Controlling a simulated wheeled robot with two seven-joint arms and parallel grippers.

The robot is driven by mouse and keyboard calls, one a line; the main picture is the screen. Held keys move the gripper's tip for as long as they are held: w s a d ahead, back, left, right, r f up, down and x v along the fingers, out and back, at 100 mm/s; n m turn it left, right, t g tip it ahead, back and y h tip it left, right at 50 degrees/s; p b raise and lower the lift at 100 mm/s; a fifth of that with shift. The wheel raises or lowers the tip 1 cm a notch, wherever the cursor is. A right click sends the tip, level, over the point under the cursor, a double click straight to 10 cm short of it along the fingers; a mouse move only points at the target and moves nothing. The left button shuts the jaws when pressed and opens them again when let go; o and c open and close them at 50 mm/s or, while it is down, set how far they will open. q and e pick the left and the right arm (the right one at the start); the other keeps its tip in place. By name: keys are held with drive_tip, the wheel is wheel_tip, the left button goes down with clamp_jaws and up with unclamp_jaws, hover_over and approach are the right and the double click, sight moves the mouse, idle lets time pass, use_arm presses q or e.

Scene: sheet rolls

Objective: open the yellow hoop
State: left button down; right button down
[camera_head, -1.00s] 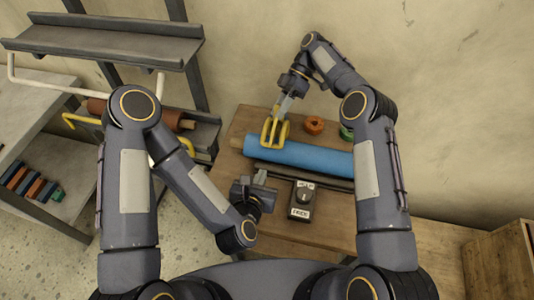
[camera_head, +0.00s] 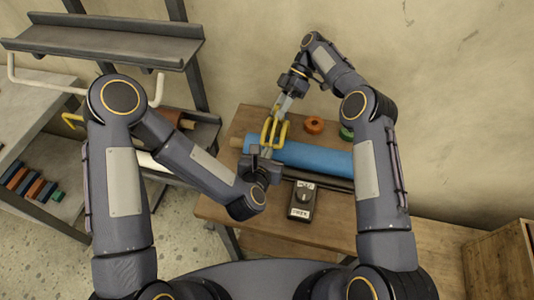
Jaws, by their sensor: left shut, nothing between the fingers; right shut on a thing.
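My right gripper (camera_head: 280,110) is shut on a yellow pronged piece (camera_head: 275,130) at the left part of a blue roll (camera_head: 312,155). I cannot tell whether the prongs touch the roll. My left gripper (camera_head: 262,152) is shut and empty, in front of the roll's left part, just below the yellow piece in the picture. Whether it touches anything is unclear.
A box with a knob and labels (camera_head: 302,200) stands on the wooden table (camera_head: 332,207). An orange ring (camera_head: 314,124) and a green ring (camera_head: 346,132) lie behind the blue roll. A cabinet (camera_head: 500,265) stands lower right.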

use_arm(q)
drive_tip(key=shift+w+d+r, duration=0.15)
drive_tip(key=shift+w+r, duration=0.4)
drive_tip(key=shift+r, duration=0.3)
use_arm(e)
drive_tip(key=c, duration=1.1)
unclamp_jaws()
use_arm(q)
drive_tip(key=shift+d, duration=0.1)
use_arm(e)
drive_tip(key=shift+o, duration=0.2)
drive_tip(key=shift+s, duration=0.1)
use_arm(q)
drive_tip(key=shift+f, duration=0.1)
use_arm(e)
drive_tip(key=shift+f, duration=0.1)
